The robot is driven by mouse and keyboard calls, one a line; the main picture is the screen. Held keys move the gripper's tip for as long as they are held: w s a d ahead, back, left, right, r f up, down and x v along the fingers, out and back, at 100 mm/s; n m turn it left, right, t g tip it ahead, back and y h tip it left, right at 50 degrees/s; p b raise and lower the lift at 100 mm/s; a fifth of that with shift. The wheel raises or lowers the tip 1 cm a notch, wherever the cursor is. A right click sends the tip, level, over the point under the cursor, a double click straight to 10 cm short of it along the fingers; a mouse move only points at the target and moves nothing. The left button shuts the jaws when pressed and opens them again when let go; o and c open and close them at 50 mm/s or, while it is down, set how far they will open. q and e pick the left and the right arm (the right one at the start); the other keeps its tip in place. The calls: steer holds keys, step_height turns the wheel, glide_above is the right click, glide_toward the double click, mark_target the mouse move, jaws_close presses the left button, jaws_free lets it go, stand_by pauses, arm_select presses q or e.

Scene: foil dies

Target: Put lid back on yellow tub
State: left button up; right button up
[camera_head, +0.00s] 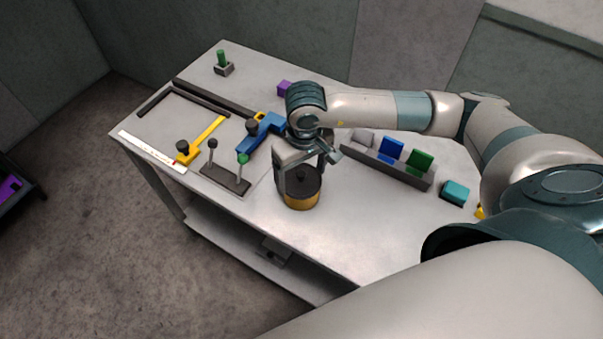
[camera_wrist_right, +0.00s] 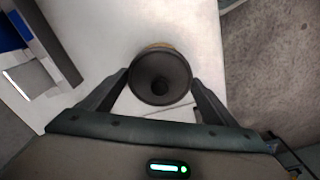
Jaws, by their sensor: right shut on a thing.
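The yellow tub (camera_head: 301,202) stands upright near the table's front edge, in the middle of the head view. The dark round lid (camera_head: 303,187) with a central knob is over its mouth, on it or very close above it; I cannot tell if it is fully seated. My right gripper (camera_head: 303,177) comes down from above, its fingers on either side of the lid. In the right wrist view the lid (camera_wrist_right: 160,70) shows between the fingertips, with a thin tan edge of the tub (camera_wrist_right: 157,47) behind it. My left gripper is not in view.
A dark rack (camera_head: 405,174) with grey, blue and green blocks stands right of the tub, with a teal block (camera_head: 455,191) beyond. A black stand (camera_head: 226,180) with two posts and a blue tool (camera_head: 264,134) lie left. The table front right of the tub is clear.

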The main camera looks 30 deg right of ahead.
steer(key=b, duration=0.5)
steer(key=shift+f, duration=0.2)
stand_by(5.1)
stand_by(0.5)
steer(key=o, duration=1.1)
steer(key=shift+r, duration=0.15)
steer(key=shift+r+p, duration=0.45)
steer(key=shift+r, duration=2.95)
